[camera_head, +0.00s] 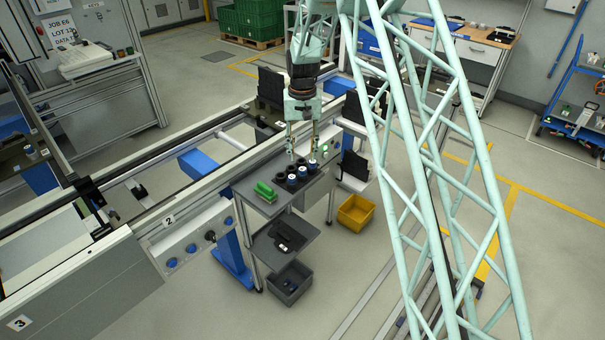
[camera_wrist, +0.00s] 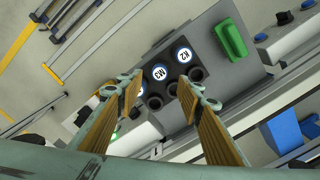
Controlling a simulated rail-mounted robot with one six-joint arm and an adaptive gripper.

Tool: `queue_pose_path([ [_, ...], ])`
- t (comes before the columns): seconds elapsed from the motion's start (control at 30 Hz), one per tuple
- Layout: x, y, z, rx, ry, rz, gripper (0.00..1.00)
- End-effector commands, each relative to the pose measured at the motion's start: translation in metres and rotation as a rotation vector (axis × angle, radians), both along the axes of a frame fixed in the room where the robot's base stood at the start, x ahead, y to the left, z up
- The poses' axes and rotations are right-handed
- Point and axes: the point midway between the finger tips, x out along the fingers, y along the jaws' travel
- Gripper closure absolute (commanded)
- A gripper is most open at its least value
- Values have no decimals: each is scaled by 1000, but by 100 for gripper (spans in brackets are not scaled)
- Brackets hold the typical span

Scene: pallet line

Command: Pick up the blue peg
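Blue-rimmed pegs with white lettered tops stand in a black holder on a small grey table. In the wrist view, one peg (camera_wrist: 185,54) is at the top of the holder (camera_wrist: 183,42), and another peg (camera_wrist: 160,72) shows between the fingertips. A third is mostly hidden behind the left finger. In the head view the pegs (camera_head: 291,179) form a row along the holder's near side. My gripper (camera_head: 302,152) points down above the holder, and its fingers (camera_wrist: 160,80) are spread apart with nothing visibly held. Whether a fingertip touches a peg cannot be told.
A green block (camera_head: 264,191) lies left of the holder; it also shows in the wrist view (camera_wrist: 232,38). Black open sockets (camera_wrist: 196,74) line the holder's other row. A yellow bin (camera_head: 356,213) and a dark bin (camera_head: 290,283) stand below. A conveyor frame runs behind the table.

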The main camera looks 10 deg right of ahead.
Motion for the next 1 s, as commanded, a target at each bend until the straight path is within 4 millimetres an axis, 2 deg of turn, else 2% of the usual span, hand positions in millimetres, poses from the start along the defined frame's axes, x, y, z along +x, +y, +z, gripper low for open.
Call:
queue_pose_path([
  [0.2, 0, 0, -13, 0, 0, 0, 66],
  [0.67, 0, 0, -16, 0, 1, 0, 66],
  [1.0, -1, -1, -47, 0, 2, 0, 66],
])
